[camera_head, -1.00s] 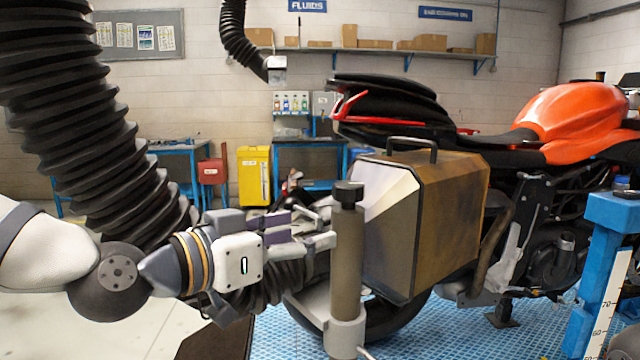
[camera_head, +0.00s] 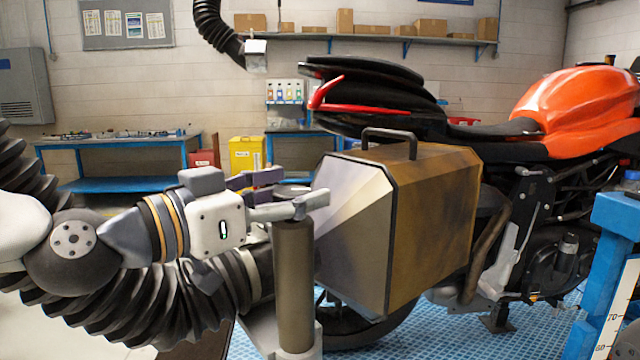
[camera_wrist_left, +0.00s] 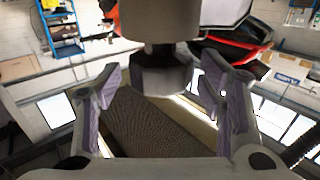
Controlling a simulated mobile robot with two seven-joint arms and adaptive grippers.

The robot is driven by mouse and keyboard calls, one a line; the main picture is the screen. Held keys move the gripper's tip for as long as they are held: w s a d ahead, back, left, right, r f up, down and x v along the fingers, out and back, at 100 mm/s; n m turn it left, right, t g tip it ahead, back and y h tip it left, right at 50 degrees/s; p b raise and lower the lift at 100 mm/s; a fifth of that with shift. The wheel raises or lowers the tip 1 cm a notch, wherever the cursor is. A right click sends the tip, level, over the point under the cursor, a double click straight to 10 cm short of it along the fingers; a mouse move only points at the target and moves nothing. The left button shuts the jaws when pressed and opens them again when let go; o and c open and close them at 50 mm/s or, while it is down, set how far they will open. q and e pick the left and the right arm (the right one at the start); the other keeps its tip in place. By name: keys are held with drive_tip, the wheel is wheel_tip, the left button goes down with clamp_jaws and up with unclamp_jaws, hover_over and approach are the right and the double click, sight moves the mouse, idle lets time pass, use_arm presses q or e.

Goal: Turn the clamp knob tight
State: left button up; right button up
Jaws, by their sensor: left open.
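The clamp knob is a dark faceted knob (camera_wrist_left: 160,76) at the end of a thick round post; the post shows at the top of the wrist view (camera_wrist_left: 160,18). In the head view the post (camera_head: 293,290) stands upright in front of the pannier, and the knob is hidden behind my left gripper's near finger. My left gripper (camera_head: 290,188) reaches in from the left at the post's top. It is open; in the wrist view its fingers (camera_wrist_left: 160,88) lie on either side of the knob with a gap at each side. My right gripper is not in view.
A brown and grey pannier (camera_head: 430,215) on the orange motorcycle (camera_head: 575,110) stands close right of the post. A black ribbed hose (camera_head: 130,300) runs below my left arm. A blue stand (camera_head: 612,225) is at far right; a workbench (camera_head: 115,148) stands behind.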

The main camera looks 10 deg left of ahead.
use_arm(q)
drive_tip(key=shift+w+d, duration=0.2)
drive_tip(key=shift+w, duration=0.1)
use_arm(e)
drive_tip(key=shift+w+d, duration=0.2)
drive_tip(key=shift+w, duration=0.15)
use_arm(q)
drive_tip(key=shift+s+a, duration=0.1)
drive_tip(key=c, duration=1.2)
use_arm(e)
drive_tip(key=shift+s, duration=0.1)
